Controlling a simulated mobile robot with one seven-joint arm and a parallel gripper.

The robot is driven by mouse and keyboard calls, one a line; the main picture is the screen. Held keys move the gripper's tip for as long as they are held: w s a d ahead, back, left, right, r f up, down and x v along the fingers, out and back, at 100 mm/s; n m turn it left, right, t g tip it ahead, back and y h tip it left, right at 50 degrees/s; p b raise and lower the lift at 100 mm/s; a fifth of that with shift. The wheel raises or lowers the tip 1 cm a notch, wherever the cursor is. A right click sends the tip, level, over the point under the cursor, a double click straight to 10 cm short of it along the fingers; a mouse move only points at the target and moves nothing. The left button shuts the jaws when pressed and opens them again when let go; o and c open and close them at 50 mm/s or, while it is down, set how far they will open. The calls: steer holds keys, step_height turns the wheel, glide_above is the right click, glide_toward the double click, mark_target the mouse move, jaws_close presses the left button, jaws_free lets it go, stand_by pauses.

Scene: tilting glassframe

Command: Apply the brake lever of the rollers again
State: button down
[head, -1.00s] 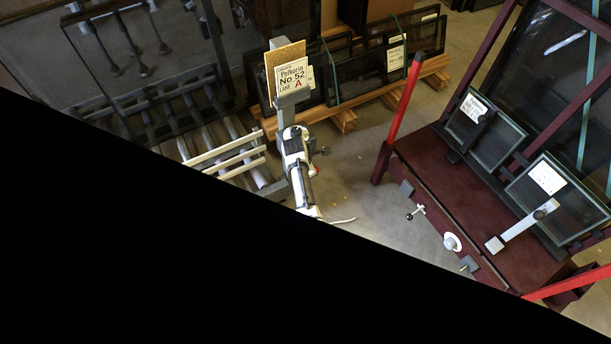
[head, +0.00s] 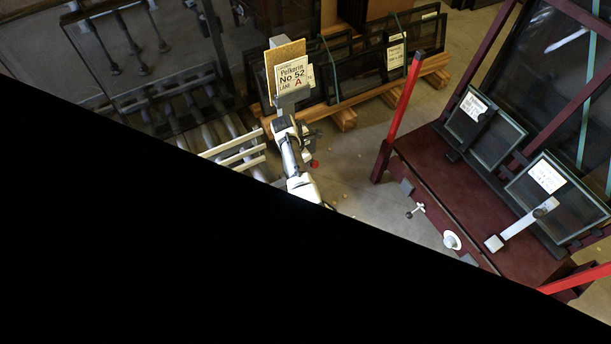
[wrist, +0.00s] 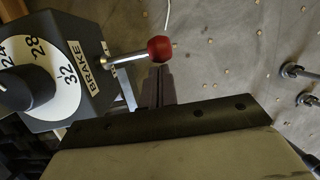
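The brake lever is a metal rod (wrist: 127,58) with a red ball knob (wrist: 160,48). It sticks out to the right from a dark box (wrist: 88,40) labelled BRAKE in the wrist view. In the head view a small red knob (head: 315,163) shows just right of my white arm. My gripper (wrist: 160,72) shows its dark narrow fingers close together, with nothing seen between them. Their tips are right beneath the red knob in the picture. I cannot tell whether they touch it. My arm hides most of the box in the head view.
A numbered dial (wrist: 35,80) with a black knob is on the box, left of the lever. Roller rails (head: 235,155) lie left of my arm. A sign (head: 294,77) stands behind it. A dark red glass frame (head: 450,205) stands at right, with open floor (head: 355,185) between.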

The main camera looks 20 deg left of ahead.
steer(key=shift+w+r, duration=0.45)
steer(key=shift+r, duration=0.2)
stand_by(0.4)
steer(key=shift+r+p, duration=0.65)
steer(key=shift+p, duration=0.2)
steer(key=shift+s, duration=0.1)
steer(key=s+a+f, duration=0.2)
steer(key=s+f, duration=0.1)
steer(key=v, duration=1)
steer(key=shift+w+a+r, duration=0.15)
steer(key=shift+a+r, duration=0.05)
steer(key=shift+a, duration=0.25)
